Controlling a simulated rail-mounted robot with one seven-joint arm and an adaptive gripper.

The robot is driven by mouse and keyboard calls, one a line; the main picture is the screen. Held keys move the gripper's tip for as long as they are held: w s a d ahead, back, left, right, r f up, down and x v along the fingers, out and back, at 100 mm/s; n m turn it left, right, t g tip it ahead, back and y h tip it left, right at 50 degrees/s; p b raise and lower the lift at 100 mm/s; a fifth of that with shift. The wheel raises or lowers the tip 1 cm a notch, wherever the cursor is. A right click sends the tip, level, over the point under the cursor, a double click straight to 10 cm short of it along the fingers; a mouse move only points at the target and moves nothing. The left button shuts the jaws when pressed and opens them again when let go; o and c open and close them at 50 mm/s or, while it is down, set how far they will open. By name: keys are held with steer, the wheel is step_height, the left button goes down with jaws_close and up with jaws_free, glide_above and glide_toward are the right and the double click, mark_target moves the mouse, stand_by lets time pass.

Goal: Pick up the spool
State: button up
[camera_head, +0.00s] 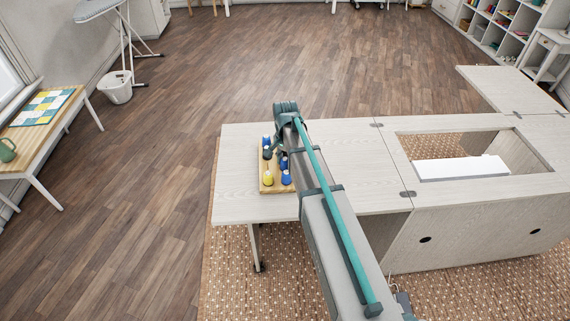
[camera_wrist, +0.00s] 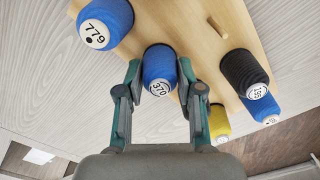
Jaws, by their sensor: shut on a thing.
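My gripper (camera_wrist: 160,70) is shut on a blue spool (camera_wrist: 160,62) with a white end label reading 370. One finger lies on each side of it. The spool appears against the wooden spool board (camera_wrist: 200,15); I cannot tell whether it is still seated or slightly lifted. The board (camera_head: 264,188) also shows in the head view, on the left part of the pale cabinet top, partly hidden by my arm. My gripper is mostly hidden there.
Other spools stand close by: a blue one labelled 779 (camera_wrist: 106,22), a black one (camera_wrist: 243,72), another blue one (camera_wrist: 262,108) and a yellow one (camera_wrist: 218,124). A bare peg (camera_wrist: 217,28) shows. The cabinet top (camera_head: 350,145) is clear right of my arm, before the opening (camera_head: 480,150).

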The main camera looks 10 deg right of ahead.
steer(key=shift+r, duration=0.1)
steer(key=shift+r+p, duration=0.45)
steer(key=shift+r, duration=0.15)
step_height(320, 180, up, 3)
steer(key=shift+f+p, duration=0.2)
steer(key=shift+p, duration=0.65)
steer(key=s+r+p, duration=0.4)
steer(key=s+r, duration=0.1)
steer(key=r, duration=0.1)
steer(key=shift+s+r, duration=0.1)
steer(key=shift+s, duration=0.25)
steer(key=s+r+p, duration=0.2)
steer(key=s+r, duration=0.1)
steer(key=s, duration=0.5)
steer(key=shift+s+p, duration=0.15)
steer(key=shift+p, duration=0.15)
steer(key=shift+a+f, duration=0.1)
